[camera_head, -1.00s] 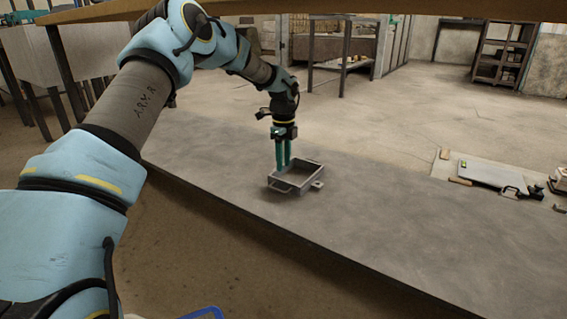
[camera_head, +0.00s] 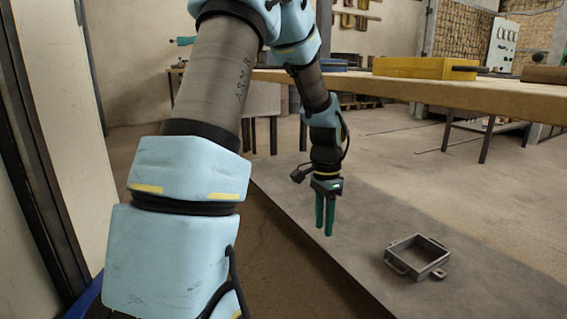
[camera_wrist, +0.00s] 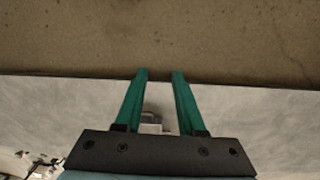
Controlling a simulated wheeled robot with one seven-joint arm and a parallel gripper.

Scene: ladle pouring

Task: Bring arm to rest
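My gripper (camera_head: 325,216) points straight down over the left part of the grey slab in the head view, with its two green fingers a little apart and nothing between them. In the wrist view my gripper (camera_wrist: 160,75) shows a clear gap between the fingertips, over the slab's edge and the brown floor. The metal box with handles (camera_head: 417,257) stands on the slab to the right of my gripper, apart from it. A small part of a metal thing shows between the finger bases in the wrist view; I cannot tell what it is.
The grey slab (camera_head: 480,275) is otherwise bare around the box. A wooden table (camera_head: 400,88) with a yellow tray (camera_head: 425,67) stands behind at a higher level. A dark post and pale panel (camera_head: 60,150) are close on the left.

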